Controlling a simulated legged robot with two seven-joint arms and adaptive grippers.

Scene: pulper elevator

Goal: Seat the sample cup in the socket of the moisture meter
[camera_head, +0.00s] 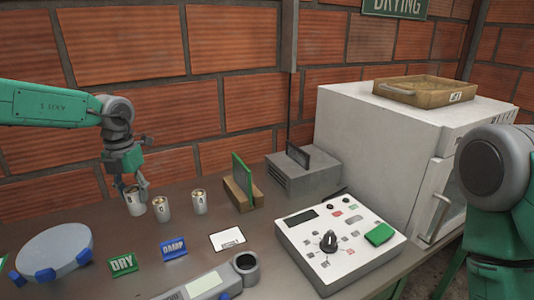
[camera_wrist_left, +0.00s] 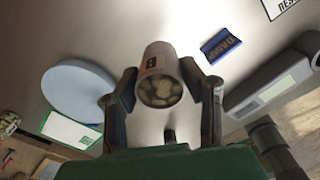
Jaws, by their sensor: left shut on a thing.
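My left gripper (camera_head: 136,186) is shut on a light metal sample cup (camera_head: 134,203) at the left of the group of cups. In the left wrist view the cup (camera_wrist_left: 158,62) sits between the two fingers (camera_wrist_left: 160,95), with pale beans showing in its mouth. Whether its base touches the table is hard to tell. The moisture meter (camera_head: 205,285) is a grey device with a pale screen at the front edge. Its round, dark socket (camera_head: 246,263) looks empty and lies right of the cup. The meter also shows in the left wrist view (camera_wrist_left: 268,88). My right gripper is out of view.
Two more cups (camera_head: 162,209) (camera_head: 199,202) stand just right of the gripper. A round pale dish (camera_head: 54,252), a green DRY sign (camera_head: 123,264) and a blue DAMP sign (camera_head: 173,248) lie in front. A white control panel (camera_head: 335,245) and white cabinet (camera_head: 375,140) fill the right.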

